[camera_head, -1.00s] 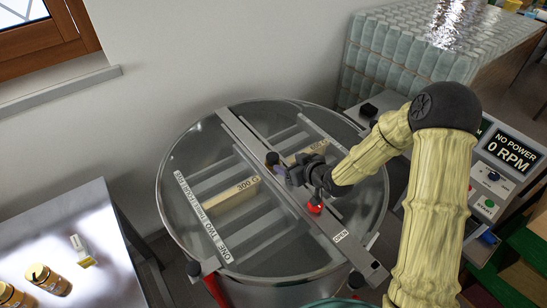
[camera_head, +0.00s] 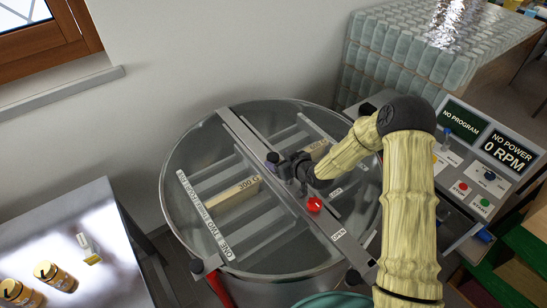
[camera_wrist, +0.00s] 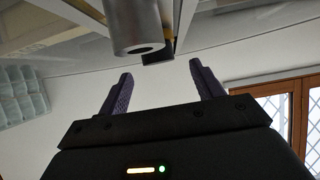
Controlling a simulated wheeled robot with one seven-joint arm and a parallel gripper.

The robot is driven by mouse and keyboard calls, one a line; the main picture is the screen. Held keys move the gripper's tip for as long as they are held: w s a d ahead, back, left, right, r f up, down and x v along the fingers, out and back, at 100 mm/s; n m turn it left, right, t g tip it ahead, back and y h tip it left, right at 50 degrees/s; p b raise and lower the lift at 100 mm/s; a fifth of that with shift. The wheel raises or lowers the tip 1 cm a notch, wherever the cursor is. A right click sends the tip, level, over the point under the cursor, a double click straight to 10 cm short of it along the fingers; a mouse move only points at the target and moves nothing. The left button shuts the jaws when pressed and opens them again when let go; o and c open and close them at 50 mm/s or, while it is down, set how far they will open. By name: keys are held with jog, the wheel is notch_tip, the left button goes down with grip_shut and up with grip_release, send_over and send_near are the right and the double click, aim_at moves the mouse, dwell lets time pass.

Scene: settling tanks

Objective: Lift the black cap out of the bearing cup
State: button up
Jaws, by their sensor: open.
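The black cap (camera_head: 272,157) shows as a small dark round top on the metal crossbar over the round tank in the head view. My gripper (camera_head: 284,167) is just right of it, low over the crossbar, and hides part of what stands there. In the wrist view my gripper (camera_wrist: 160,82) has its two fingers spread, with nothing between them. A grey metal cylinder (camera_wrist: 137,22) with a dark hole in its end, perhaps the bearing cup, is close above the fingertips in that picture. A dark block (camera_wrist: 158,56) shows behind it; I cannot tell whether this is the cap.
A red knob (camera_head: 314,205) sits on the crossbar near an OPEN label. The tank (camera_head: 172,160) has a clear lid and slats. A control panel (camera_head: 480,165) reading NO POWER stands right. A metal table (camera_head: 85,215) with jars is left.

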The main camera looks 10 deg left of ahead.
aim_at(273, 156)
jog(key=shift+p+x, duration=0.5)
jog(key=shift+x, duration=1.05)
jog(key=shift+d, duration=0.1)
jog(key=c, duration=1.1)
